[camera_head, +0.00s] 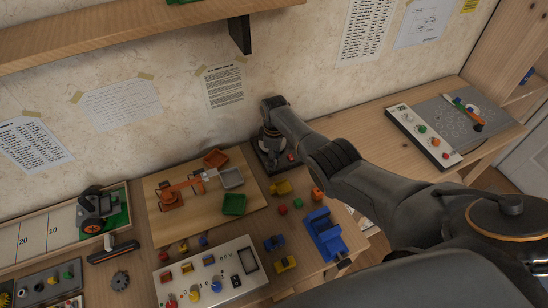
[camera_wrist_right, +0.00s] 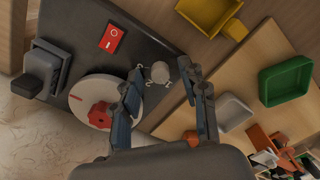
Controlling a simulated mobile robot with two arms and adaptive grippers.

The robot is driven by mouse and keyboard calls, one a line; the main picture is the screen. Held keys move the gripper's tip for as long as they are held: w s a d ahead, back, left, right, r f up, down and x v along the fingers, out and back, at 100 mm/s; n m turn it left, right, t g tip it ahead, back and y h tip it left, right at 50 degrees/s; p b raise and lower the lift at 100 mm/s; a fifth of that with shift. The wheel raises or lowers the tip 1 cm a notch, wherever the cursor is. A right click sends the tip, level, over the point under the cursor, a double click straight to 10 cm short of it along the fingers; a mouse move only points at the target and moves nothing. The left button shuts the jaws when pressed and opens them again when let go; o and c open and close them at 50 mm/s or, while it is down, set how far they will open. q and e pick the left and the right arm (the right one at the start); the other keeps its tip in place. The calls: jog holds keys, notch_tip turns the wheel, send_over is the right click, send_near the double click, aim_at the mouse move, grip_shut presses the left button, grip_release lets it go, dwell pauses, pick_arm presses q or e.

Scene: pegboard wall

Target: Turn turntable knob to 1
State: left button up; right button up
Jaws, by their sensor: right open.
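The dark turntable base (camera_head: 284,169) stands on the bench against the wall, partly hidden by my right gripper (camera_head: 269,138) in the head view. In the right wrist view the base (camera_wrist_right: 85,30) carries a white disc (camera_wrist_right: 80,88) with a red centre piece (camera_wrist_right: 100,115), and a red switch (camera_wrist_right: 111,38). A small grey knob (camera_wrist_right: 160,72) with marks around it sits near the base's edge. My right gripper (camera_wrist_right: 162,78) is open, with its fingertips on either side of the knob. Contact and the knob's setting cannot be told. My left gripper does not show.
A wooden board (camera_head: 165,225) with an orange toy arm (camera_head: 172,195) and coloured trays lies left of the base. Small blocks and a blue toy (camera_head: 323,235) lie in front. A white control panel (camera_head: 190,290) is nearer. A wooden shelf (camera_head: 120,30) overhangs above.

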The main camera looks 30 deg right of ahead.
notch_tip(320, 180, up, 12)
dwell(0.6)
jog(key=shift+d, duration=0.1)
dwell(0.4)
